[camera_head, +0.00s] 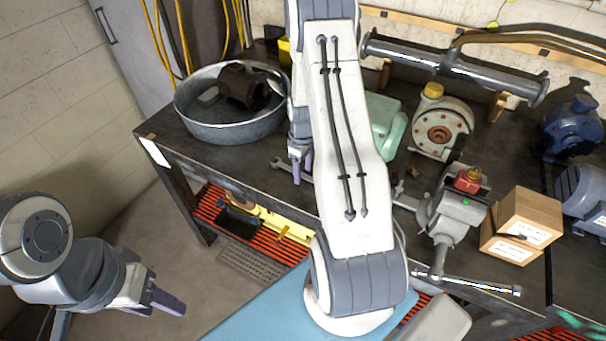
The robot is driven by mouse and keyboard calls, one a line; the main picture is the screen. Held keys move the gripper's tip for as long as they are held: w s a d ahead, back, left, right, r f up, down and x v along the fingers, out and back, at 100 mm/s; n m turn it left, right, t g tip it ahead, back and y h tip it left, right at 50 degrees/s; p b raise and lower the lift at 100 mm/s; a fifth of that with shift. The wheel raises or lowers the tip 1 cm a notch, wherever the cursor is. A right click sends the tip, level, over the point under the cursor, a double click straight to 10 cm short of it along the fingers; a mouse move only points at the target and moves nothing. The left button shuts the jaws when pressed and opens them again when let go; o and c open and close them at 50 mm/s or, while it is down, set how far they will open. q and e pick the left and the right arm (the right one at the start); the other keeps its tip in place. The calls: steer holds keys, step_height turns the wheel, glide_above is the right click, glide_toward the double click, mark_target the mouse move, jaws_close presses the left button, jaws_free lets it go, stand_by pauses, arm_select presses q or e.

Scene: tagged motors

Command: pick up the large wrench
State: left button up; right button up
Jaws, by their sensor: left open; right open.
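A grey metal wrench (278,163) lies on the dark workbench near its front edge. Its open-ended head shows left of my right gripper, and the rest is partly hidden by that gripper and my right arm. My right gripper (301,168) is open and points down at the wrench, with its fingers over or beside the shaft; I cannot tell whether they touch it. My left gripper (161,295) is open and empty, low at the left, away from the bench.
A long pipe (440,64) lies at the back. Red slatted shelving (215,205) is below.

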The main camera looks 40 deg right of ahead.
jaws_close()
steer(key=shift+r, duration=0.1)
stand_by(1.2)
